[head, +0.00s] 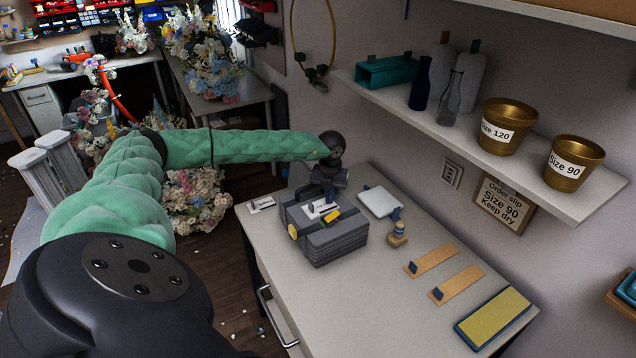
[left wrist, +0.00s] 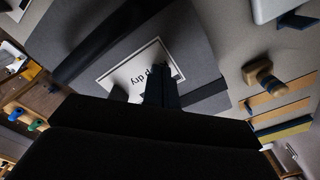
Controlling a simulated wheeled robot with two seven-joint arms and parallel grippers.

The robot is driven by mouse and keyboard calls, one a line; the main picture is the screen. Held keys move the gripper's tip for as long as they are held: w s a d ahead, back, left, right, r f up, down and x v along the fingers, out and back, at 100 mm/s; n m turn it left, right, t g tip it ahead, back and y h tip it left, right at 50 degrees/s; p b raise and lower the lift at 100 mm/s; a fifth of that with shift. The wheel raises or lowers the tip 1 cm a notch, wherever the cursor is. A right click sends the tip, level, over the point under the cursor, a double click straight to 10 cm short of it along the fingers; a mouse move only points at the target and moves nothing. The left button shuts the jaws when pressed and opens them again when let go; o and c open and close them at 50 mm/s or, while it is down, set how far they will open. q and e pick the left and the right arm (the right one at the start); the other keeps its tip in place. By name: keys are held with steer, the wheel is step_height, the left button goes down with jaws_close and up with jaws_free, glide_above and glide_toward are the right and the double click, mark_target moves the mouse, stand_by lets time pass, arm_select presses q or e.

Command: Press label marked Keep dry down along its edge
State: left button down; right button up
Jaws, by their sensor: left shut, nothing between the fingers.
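The white label marked Keep dry (head: 318,211) lies on top of a grey box (head: 338,243) on the bench. It also shows in the left wrist view (left wrist: 122,75), where "p dry" can be read and the rest of the text is covered. My left gripper (head: 328,195) points down at the label from above. In the left wrist view its shut, empty fingers (left wrist: 160,88) are over the label's lower edge. Whether the fingertips touch the label I cannot tell. My right gripper is out of view.
Another small label (head: 262,205) lies on the bench left of the box. A pale block (head: 380,201), a wooden stamp-like tool (head: 397,236), wooden strips (head: 431,261) and a yellow pad (head: 492,318) are to the right. An order slip (head: 504,205) on the wall reads "Size 90 Keep dry".

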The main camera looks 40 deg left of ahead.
mark_target(320, 207)
arm_select(q)
steer(key=shift+f+b, duration=0.35)
stand_by(0.7)
stand_by(0.6)
steer(key=shift+r, duration=0.65)
steer(key=shift+s, duration=0.1)
steer(key=shift+s+a+f, duration=0.1)
steer(key=shift+s+a, duration=0.1)
steer(key=shift+s, duration=0.4)
steer(key=shift+s+a, duration=0.2)
steer(key=shift+s, duration=0.8)
steer(key=shift+b, duration=0.3)
steer(key=shift+a+f+b, duration=0.1)
steer(key=shift+f+b, duration=0.1)
steer(key=shift+b, duration=0.15)
